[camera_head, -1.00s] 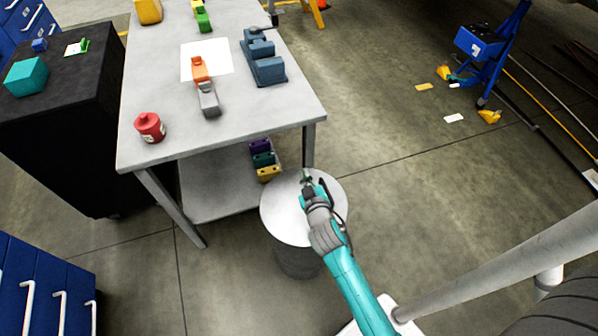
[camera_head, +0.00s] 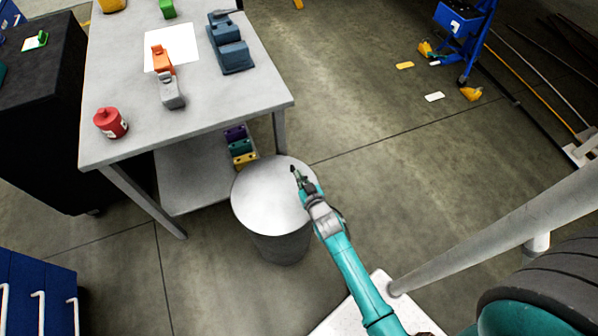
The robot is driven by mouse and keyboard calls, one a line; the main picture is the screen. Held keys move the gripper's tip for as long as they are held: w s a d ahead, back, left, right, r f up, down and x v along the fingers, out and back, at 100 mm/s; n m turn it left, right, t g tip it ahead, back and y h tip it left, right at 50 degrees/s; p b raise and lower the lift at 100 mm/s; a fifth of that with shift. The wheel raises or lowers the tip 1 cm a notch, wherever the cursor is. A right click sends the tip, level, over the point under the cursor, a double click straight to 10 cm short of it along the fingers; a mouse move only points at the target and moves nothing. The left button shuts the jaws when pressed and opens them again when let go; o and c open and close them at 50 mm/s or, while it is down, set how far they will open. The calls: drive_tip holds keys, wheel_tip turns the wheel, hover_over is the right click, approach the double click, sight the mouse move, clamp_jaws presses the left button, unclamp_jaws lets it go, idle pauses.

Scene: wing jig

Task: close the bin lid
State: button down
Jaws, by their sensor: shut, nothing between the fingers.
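The bin (camera_head: 278,247) is a grey round drum standing on the floor by the near right corner of the workbench. Its light grey round lid (camera_head: 262,203) lies flat across the top and covers the opening. My gripper (camera_head: 294,172) is shut and empty, over the right part of the lid. I cannot tell whether the fingertips touch the lid or hover just above it. My teal arm comes in from the lower right and hides part of the bin's right rim.
The workbench (camera_head: 215,112) stands behind the bin, with a red canister (camera_head: 110,123), a grey clamp-like tool (camera_head: 171,92) and a blue block (camera_head: 231,45) on it. Blue drawers (camera_head: 38,290) are at lower left.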

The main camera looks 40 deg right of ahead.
drive_tip(key=shift+s+d+f, duration=0.15)
drive_tip(key=shift+d+f, duration=0.05)
drive_tip(key=shift+f, duration=0.6)
drive_tip(key=shift+f, duration=0.1)
drive_tip(key=shift+s, duration=0.1)
drive_tip(key=shift+s+a, duration=0.15)
drive_tip(key=shift+s, duration=0.35)
drive_tip(key=r+v, duration=0.1)
drive_tip(key=v, duration=0.9)
drive_tip(key=shift+s+a, duration=0.15)
drive_tip(key=s+a+r+n+y, duration=0.1)
drive_tip(key=s+a+r, duration=0.25)
drive_tip(key=s, duration=0.35)
drive_tip(key=s+a+r+n+y, duration=0.1)
drive_tip(key=s+a+r, duration=0.2)
drive_tip(key=s+a, duration=0.3)
drive_tip(key=s+a+r+n+y, duration=0.1)
drive_tip(key=s+a+r+y, duration=0.1)
drive_tip(key=s+r, duration=1)
wheel_tip(320, 180, up, 3)
drive_tip(key=shift+s+a+t+y, duration=0.3)
drive_tip(key=shift+a, duration=0.2)
